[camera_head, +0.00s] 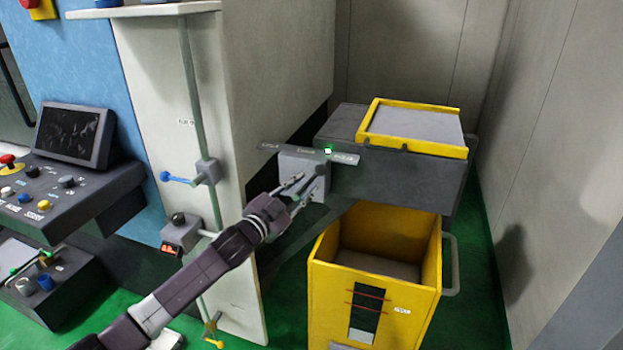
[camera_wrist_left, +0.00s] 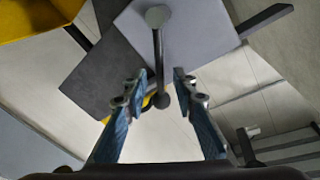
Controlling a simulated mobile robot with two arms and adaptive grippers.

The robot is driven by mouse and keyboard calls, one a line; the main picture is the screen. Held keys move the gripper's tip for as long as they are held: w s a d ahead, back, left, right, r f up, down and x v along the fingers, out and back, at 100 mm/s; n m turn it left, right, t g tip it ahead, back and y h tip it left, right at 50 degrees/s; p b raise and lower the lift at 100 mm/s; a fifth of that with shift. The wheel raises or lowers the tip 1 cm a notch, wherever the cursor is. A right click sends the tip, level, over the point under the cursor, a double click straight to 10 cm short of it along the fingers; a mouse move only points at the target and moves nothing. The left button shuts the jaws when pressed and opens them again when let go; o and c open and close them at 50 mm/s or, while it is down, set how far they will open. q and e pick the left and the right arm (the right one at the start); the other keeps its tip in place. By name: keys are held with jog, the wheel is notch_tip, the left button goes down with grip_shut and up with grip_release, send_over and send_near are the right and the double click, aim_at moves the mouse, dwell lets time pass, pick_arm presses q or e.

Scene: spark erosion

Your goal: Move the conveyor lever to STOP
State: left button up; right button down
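The conveyor lever (camera_wrist_left: 158,60) shows in the left wrist view as a dark rod from a round pivot on a light grey box to a ball knob (camera_wrist_left: 161,100). My left gripper (camera_wrist_left: 160,88) is open, with the knob between its fingertips and a visible gap on each side. In the head view my left gripper (camera_head: 308,182) is in front of the grey lever box (camera_head: 296,162) and hides most of the lever. A label plate (camera_head: 305,153) with a lit green lamp (camera_head: 327,151) is above the box; its words are too small to read surely. My right gripper is not in view.
The dark conveyor (camera_head: 400,170) carries a yellow-framed tray (camera_head: 455,152). A yellow bin (camera_head: 325,285) stands below. Left are a pale machine column (camera_head: 250,80), a blue-handled valve (camera_head: 178,179) on a pipe and a control panel (camera_head: 80,207). A wall (camera_head: 550,150) is at right.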

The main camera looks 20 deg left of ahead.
aim_at(309, 183)
pick_arm(q)
jog(key=shift+x, duration=1.8)
grip_shut()
jog(key=shift+f, duration=0.1)
